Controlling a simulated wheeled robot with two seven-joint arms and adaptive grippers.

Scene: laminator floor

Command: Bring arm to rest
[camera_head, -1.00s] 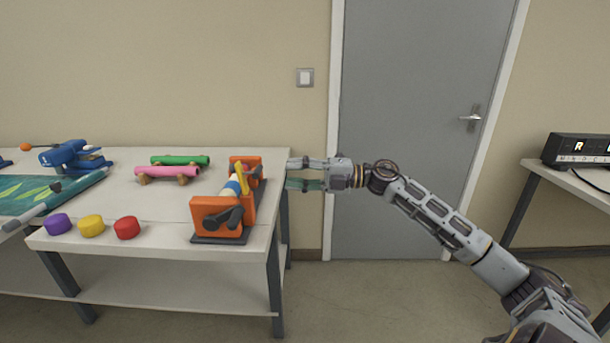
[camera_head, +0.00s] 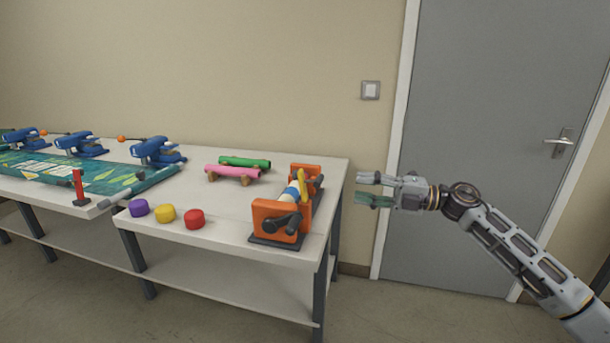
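My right arm reaches in from the lower right of the head view. Its gripper (camera_head: 372,189) points left, just off the right end of the table, in front of the wall beside the door. Its fingers are apart with nothing between them. It touches nothing that I can see. My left arm and gripper are not in view.
The white table (camera_head: 215,231) holds an orange roller machine (camera_head: 268,220) near its right end. Pink (camera_head: 233,172) and green (camera_head: 245,162) rolls lie behind. A grey door (camera_head: 485,130) stands right.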

